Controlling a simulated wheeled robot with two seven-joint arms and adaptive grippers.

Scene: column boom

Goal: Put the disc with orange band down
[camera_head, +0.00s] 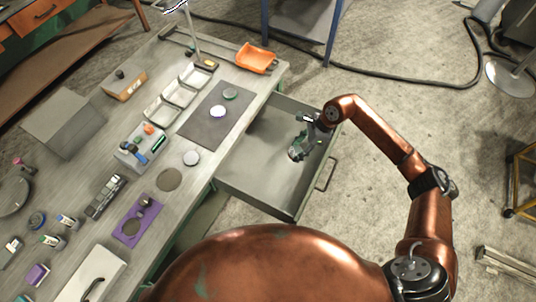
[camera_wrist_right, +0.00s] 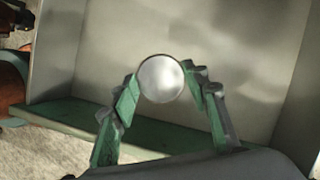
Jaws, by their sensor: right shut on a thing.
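My right gripper (camera_head: 298,148) is inside the outline of the open grey drawer (camera_head: 262,178), near its right side. It is shut on a round disc with a plain silvery face, which shows between the green fingers in the right wrist view, the disc (camera_wrist_right: 160,78). I cannot make out an orange band on it. In the wrist view the drawer floor lies behind the disc; whether the disc touches it, I cannot tell. My left gripper is not in view.
On the workbench, a dark mat (camera_head: 199,128) bears a white-topped disc (camera_head: 218,112) and a greenish disc (camera_head: 230,94). Another pale disc (camera_head: 191,158) lies nearer. White trays (camera_head: 180,95) and an orange bin (camera_head: 257,58) stand further back. The drawer looks otherwise empty.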

